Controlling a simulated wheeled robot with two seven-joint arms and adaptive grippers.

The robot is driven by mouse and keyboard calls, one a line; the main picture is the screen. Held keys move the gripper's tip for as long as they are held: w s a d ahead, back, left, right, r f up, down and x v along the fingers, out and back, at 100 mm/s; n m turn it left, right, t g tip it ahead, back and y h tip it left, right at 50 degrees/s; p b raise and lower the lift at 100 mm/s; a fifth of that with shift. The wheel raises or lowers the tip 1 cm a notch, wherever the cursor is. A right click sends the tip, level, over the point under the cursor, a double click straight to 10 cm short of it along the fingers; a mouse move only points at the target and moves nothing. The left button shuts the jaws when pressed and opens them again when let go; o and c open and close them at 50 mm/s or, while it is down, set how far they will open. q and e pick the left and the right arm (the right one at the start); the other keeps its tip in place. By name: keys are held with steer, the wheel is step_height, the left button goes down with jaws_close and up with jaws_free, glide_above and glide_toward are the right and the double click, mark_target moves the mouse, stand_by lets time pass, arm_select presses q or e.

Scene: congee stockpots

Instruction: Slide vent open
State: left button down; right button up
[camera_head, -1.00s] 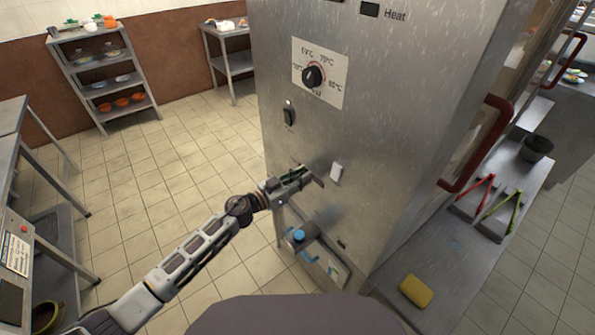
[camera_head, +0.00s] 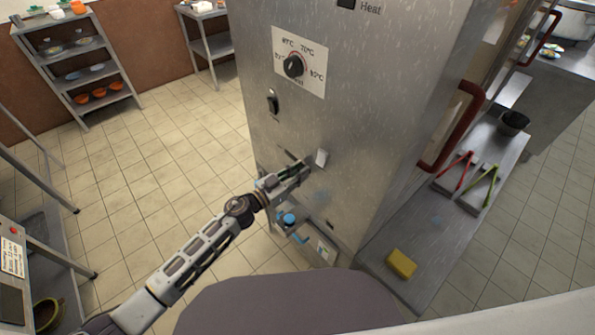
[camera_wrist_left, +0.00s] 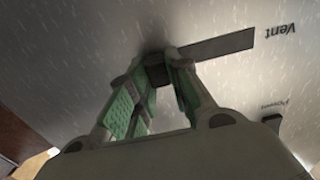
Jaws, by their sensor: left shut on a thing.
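The steel cabinet (camera_head: 350,75) fills the middle of the head view. Its vent slot (camera_wrist_left: 218,45) is a dark strip beside the word "Vent" in the left wrist view, which shows the lettering upside down. My left gripper (camera_head: 303,172) is against the cabinet's front, below the dial and switch. In the left wrist view its green-padded fingers (camera_wrist_left: 153,85) are shut around the small dark vent slider (camera_wrist_left: 157,72), at the slot's left end in that view. The fingers hide part of the slider. My right gripper is in neither view.
A dial (camera_head: 294,66) and a dark switch (camera_head: 272,101) are above the gripper. A blue-topped valve (camera_head: 289,218) is just below it. A steel bench (camera_head: 440,225) with tongs and a yellow sponge (camera_head: 401,264) stands right. Open tiled floor lies left.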

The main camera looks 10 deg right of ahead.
arm_select(q)
steer(key=c, duration=1.3)
jaws_free()
steer(key=shift+s+d, duration=0.15)
steer(key=shift+s, duration=0.05)
steer(key=shift+v, duration=6)
